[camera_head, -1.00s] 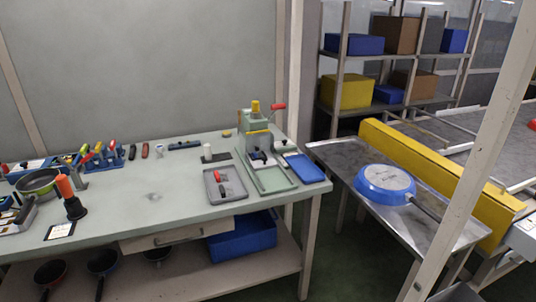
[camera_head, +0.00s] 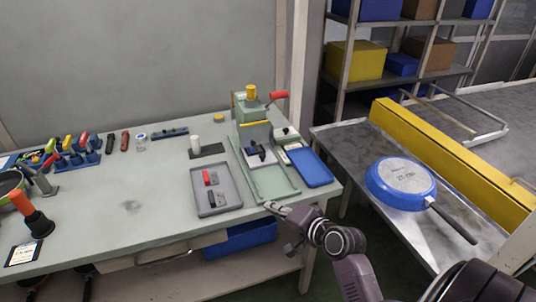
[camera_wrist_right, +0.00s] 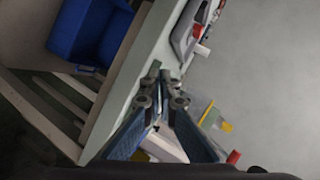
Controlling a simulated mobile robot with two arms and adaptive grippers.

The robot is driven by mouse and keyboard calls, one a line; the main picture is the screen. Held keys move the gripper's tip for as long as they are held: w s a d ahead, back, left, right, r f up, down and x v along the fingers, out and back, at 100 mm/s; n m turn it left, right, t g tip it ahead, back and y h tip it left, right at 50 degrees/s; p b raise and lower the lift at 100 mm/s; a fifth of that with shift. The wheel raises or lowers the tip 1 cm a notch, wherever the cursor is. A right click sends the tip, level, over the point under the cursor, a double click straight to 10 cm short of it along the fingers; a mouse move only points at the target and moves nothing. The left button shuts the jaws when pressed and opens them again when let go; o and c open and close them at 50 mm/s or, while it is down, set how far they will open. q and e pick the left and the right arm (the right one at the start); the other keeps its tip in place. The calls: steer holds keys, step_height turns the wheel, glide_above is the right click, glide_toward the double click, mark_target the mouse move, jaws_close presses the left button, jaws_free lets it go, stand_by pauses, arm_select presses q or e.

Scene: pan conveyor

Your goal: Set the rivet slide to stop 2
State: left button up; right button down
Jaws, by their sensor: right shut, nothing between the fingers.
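The green rivet press (camera_head: 252,108) stands at the right end of the bench. It has a yellow knob on top and a red handle (camera_head: 278,95). Below its yellow bar is a white plate with a dark part (camera_head: 260,154), in a pale green frame (camera_head: 275,193) lying on the bench; I cannot tell which piece is the slide or read stop marks. My right gripper (camera_head: 275,207) is shut and empty at the bench's front edge, near the frame's front end. In the wrist view its fingers (camera_wrist_right: 155,72) meet, with the press partly hidden behind them. My left gripper is out of view.
A grey tray (camera_head: 228,205) with red and black pieces lies left of the frame, a blue tray (camera_head: 312,168) to its right. A blue pan (camera_head: 400,180) lies on the metal side table (camera_head: 335,140). The bench's middle is mostly clear.

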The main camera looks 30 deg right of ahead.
mark_target(264, 155)
steer(key=d+r+m+t, duration=0.1)
steer(key=d+m, duration=0.1)
steer(key=w+d+r+m+h, duration=0.1)
steer(key=d+r, duration=0.1)
steer(key=d, duration=0.1)
steer(key=w+d+r+m+t+h, duration=0.1)
steer(key=d+m, duration=0.1)
steer(key=shift+w+d+r+m+t, duration=0.2)
steer(key=shift+d+r+m+t, duration=0.1)
steer(key=shift+d+r, duration=0.1)
steer(key=shift+w+d+h, duration=0.2)
steer(key=shift+w+h, duration=0.1)
steer(key=w+f, duration=0.1)
steer(key=w, duration=0.8)
steer(key=w+d+f, duration=0.1)
steer(key=w, duration=0.3)
steer(key=shift+w+f, duration=0.2)
steer(key=shift+f, duration=0.1)
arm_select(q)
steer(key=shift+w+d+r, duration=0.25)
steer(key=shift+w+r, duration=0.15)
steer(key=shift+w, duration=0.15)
